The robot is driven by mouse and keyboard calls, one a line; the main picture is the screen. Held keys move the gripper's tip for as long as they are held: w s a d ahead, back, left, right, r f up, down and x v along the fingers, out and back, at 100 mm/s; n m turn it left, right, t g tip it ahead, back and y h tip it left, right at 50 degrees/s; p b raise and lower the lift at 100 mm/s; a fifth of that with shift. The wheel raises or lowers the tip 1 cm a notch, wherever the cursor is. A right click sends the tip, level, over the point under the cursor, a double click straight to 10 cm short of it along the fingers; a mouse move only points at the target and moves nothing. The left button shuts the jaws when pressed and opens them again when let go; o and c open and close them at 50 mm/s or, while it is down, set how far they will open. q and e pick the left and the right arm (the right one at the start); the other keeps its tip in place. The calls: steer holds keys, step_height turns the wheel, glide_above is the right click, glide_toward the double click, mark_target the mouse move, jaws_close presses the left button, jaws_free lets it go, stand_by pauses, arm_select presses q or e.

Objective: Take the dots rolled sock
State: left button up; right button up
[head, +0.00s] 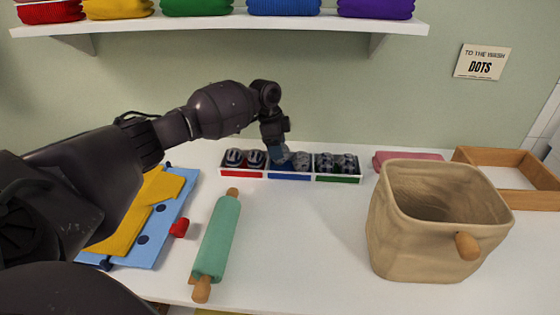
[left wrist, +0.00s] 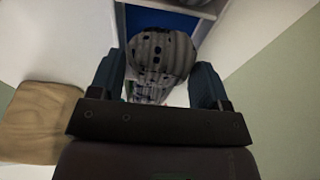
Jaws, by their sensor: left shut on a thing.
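My left gripper (head: 278,153) reaches down over the middle, blue-fronted compartment of the sock organizer (head: 289,177). In the left wrist view my left gripper (left wrist: 163,80) is shut on a grey rolled sock with dark dots (left wrist: 163,52). A blue surface shows behind that sock, and another patterned roll shows partly below it. In the head view a grey rolled sock (head: 301,161) shows beside the fingers in the middle compartment. Striped rolls (head: 245,159) fill the red-fronted compartment and dark patterned rolls (head: 336,163) the green-fronted one. My right gripper is not in view.
A beige basket (head: 410,238) stands at the right, with a wooden tray (head: 510,205) behind it. A wall sign (head: 481,62) reads "TO THE WASH DOTS". A green rolling pin (head: 216,240) and folded clothes (head: 150,225) lie at the left. The centre front is clear.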

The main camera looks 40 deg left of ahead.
arm_select(q)
steer(key=shift+w+d+p+v, duration=0.15)
steer(key=shift+p+v, duration=0.25)
steer(key=shift+v, duration=0.6)
steer(key=shift+w+d+p+v, duration=0.1)
steer(key=shift+d+p+v, duration=0.2)
steer(key=shift+v, duration=0.7)
steer(key=shift+r, duration=0.2)
steer(key=shift+f, duration=0.1)
